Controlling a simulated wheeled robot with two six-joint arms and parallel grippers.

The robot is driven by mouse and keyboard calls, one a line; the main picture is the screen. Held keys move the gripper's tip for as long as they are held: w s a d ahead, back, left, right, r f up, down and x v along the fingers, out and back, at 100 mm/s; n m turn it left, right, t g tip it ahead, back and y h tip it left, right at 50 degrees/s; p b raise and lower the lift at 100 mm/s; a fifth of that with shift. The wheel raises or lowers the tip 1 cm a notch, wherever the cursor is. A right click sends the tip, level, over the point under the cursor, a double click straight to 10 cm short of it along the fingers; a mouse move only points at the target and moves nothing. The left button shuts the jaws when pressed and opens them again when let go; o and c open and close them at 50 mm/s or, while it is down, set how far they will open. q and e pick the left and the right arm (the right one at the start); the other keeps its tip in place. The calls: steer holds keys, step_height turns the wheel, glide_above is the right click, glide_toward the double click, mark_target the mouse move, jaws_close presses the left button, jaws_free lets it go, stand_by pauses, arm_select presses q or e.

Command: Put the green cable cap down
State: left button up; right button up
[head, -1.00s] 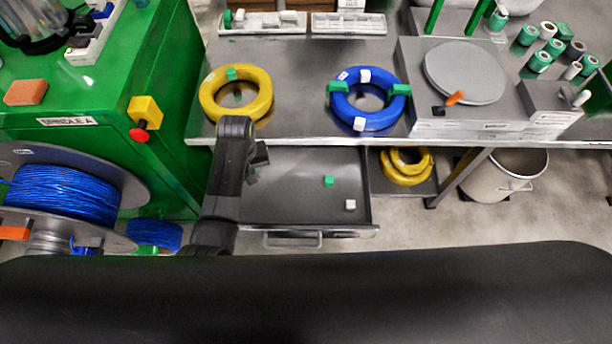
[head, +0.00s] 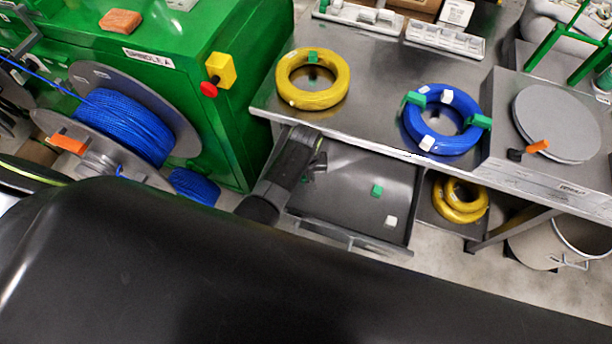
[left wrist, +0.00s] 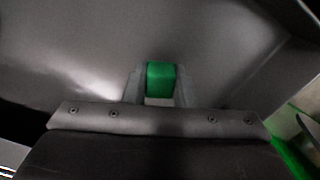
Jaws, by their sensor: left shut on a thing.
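My left gripper (left wrist: 156,92) is shut on a small green cable cap (left wrist: 161,76), which sits between its two fingers in the left wrist view. Bare grey metal shows behind the cap; I cannot tell whether the cap touches it. Another green cap (head: 377,190) and a white cap (head: 390,221) lie in the drawer. My right gripper is not in view.
On the bench above the drawer lie a yellow cable coil (head: 338,92) and a blue coil (head: 458,143) with green and white caps on it. A round grey plate (head: 556,122) stands at right. A green spindle machine (head: 160,85) is at left. The drawer's middle is mostly clear.

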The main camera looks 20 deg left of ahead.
arm_select(q)
steer(key=shift+f, duration=0.15)
steer(key=shift+f, duration=0.55)
steer(key=o, duration=0.9)
steer(key=shift+o, duration=0.2)
steer(key=shift+r, duration=0.15)
steer(key=shift+r, duration=0.35)
step_height(320, 180, up, 12)
steer(key=p, duration=0.2)
steer(key=shift+r, duration=0.15)
